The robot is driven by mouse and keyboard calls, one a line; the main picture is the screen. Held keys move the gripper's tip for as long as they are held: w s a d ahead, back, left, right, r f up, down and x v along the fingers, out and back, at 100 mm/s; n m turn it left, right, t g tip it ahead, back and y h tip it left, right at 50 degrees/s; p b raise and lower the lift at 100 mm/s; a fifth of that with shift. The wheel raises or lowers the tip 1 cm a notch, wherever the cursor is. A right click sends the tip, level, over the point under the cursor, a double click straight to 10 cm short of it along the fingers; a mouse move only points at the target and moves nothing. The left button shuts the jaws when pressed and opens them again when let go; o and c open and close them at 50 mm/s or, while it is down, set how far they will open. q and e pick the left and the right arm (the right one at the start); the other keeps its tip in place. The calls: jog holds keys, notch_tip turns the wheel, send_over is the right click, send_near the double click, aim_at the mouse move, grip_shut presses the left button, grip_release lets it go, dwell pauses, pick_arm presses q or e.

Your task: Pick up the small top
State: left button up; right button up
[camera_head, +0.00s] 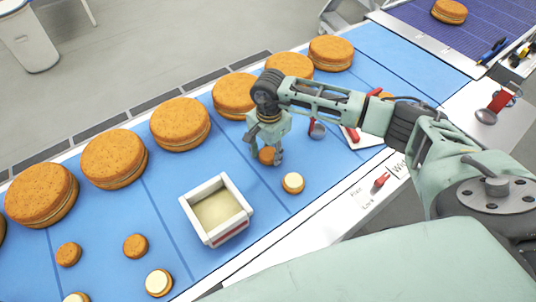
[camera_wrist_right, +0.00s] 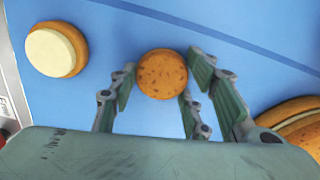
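The small top (camera_head: 267,155) is a plain brown round on the blue belt, partly hidden by my right gripper (camera_head: 266,150). In the right wrist view the small top (camera_wrist_right: 161,74) sits between the fingers of the right gripper (camera_wrist_right: 161,82), with its full upper face showing. The fingers stand close along both its sides. I cannot tell whether they press on it or leave a narrow gap. It appears to be at belt level. My left gripper is not in view.
A cream-topped small round (camera_head: 293,183) lies beside the gripper and also shows in the wrist view (camera_wrist_right: 56,50). A white box (camera_head: 189,209) of cream filling stands to the left. Large filled rounds (camera_head: 180,124) line the far side. Other small tops (camera_head: 135,245) lie at lower left.

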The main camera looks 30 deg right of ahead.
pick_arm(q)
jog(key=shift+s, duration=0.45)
pick_arm(e)
jog(key=shift+c, duration=0.8)
jog(key=shift+r, duration=0.15)
